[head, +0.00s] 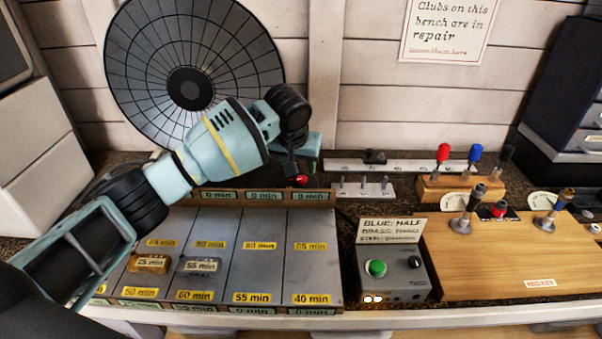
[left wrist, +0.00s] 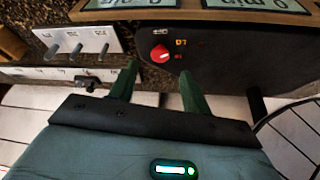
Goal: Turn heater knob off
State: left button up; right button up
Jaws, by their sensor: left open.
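The red heater knob (left wrist: 159,53) sits on a dark panel in the left wrist view, with a pale pointer line on its face and small white, orange and red marks around it. I cannot read its setting surely. In the head view the knob (head: 302,181) shows at the foot of the black dish heater (head: 150,60). My left gripper (left wrist: 158,74) is open and empty. Its two green fingertips point at the panel, one on each side of the knob, apparently short of it. In the head view the left gripper (head: 292,168) is just above the knob, mostly hidden by my wrist.
Right of the knob are a metal rack with pegs (head: 362,187) and a wooden block (head: 455,187) with coloured grips. A grey box with a green button (head: 376,267) stands in front. Timed grey lanes (head: 260,270) hold two small blocks below my arm.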

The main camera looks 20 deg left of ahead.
aim_at(302, 178)
pick_arm(q)
jog(key=x, duration=0.4)
jog(key=shift+w+f+b, duration=0.15)
jog(key=shift+f+b, duration=0.25)
jog(key=shift+w+f, duration=0.15)
jog(key=shift+f, duration=0.05)
pick_arm(e)
jog(key=shift+s+f, duration=0.3)
jog(key=shift+f, duration=0.15)
pick_arm(q)
jog(key=shift+c, duration=0.5)
pick_arm(e)
jog(key=shift+a, duration=0.1)
pick_arm(q)
jog(key=c, duration=0.9)
pick_arm(e)
jog(key=shift+f, duration=0.1)
